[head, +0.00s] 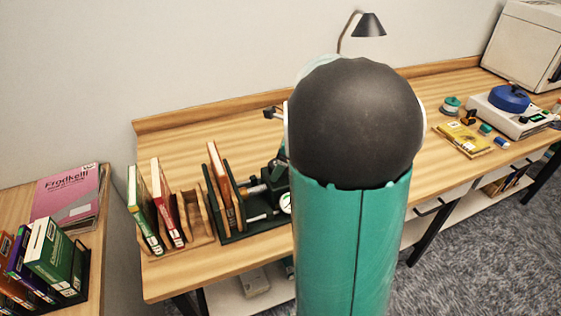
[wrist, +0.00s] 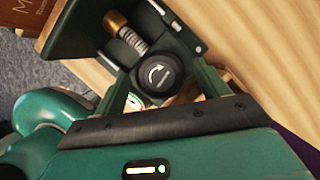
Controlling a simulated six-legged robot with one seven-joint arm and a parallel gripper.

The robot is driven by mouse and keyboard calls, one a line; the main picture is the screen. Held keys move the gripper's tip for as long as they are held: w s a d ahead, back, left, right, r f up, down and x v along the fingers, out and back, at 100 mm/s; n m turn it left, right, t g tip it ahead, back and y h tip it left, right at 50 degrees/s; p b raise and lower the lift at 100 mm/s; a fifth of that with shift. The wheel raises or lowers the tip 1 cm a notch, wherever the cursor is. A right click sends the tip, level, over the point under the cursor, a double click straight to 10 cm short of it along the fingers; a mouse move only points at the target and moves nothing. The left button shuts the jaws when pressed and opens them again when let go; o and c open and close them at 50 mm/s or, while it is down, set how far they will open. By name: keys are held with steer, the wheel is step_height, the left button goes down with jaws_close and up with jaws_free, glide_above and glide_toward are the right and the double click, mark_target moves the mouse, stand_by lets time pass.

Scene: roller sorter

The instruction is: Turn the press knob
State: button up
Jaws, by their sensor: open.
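The press knob (wrist: 158,76) is round and black with a white curved arrow on its face. In the wrist view it sits at the end of a metal screw (wrist: 132,38) with a brass collar, on a dark green frame. My gripper (wrist: 162,78) is open, with one green finger on each side of the knob. I cannot tell whether the fingers touch it. In the head view the dark green book press (head: 250,222) stands on the wooden desk, holding upright books. My arm covers its right part, and my gripper is hidden there.
Upright books (head: 143,208) stand left of the press in a wooden holder (head: 199,222). A black lamp (head: 369,25) rises behind. A yellow book (head: 463,140) and a white device with a blue top (head: 509,98) lie to the right. The desk's back left is bare.

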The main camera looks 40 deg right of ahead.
steer(key=v, duration=1.3)
steer(key=shift+s+d+r, duration=0.15)
steer(key=shift+r, duration=0.15)
steer(key=s+a+f+n+h, duration=0.1)
steer(key=s+a+n, duration=0.3)
steer(key=a+n, duration=0.4)
steer(key=s+a+n+t+h, duration=0.1)
steer(key=s+a+n, duration=0.2)
steer(key=a+n, duration=0.6)
steer(key=s+a+f+n+t, duration=0.1)
steer(key=s+a+n, duration=0.3)
steer(key=a+n, duration=0.4)
steer(key=n, duration=0.3)
steer(key=shift+s+a+f+h, duration=0.3)
steer(key=shift+s+f+h, duration=0.05)
steer(key=shift+f+h, duration=0.05)
